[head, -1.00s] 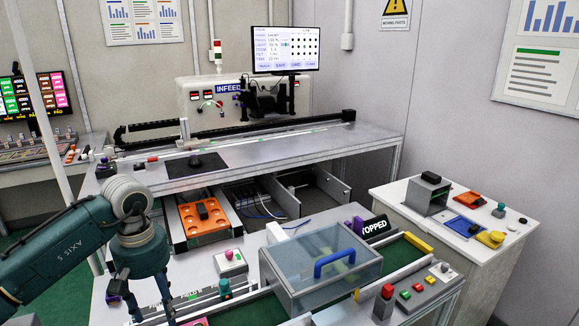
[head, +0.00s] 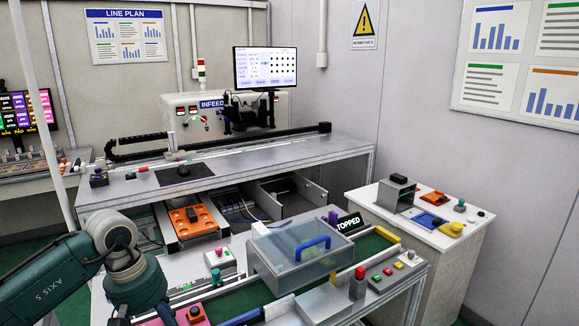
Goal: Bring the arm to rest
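My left arm comes in from the lower left, teal with grey joints. Its wrist hangs over the left end of the front bench (head: 205,262). The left gripper's fingers are hidden below the wrist or cut off by the bottom edge, so I cannot see whether they hold anything. My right arm and its gripper do not show.
A clear lidded box (head: 275,265) with a blue handle stands on the front bench, right of my arm. A button panel (head: 395,277) is at its right. Behind are an orange fixture (head: 190,221) and a monitor (head: 265,68). A white side cabinet (head: 415,232) stands right.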

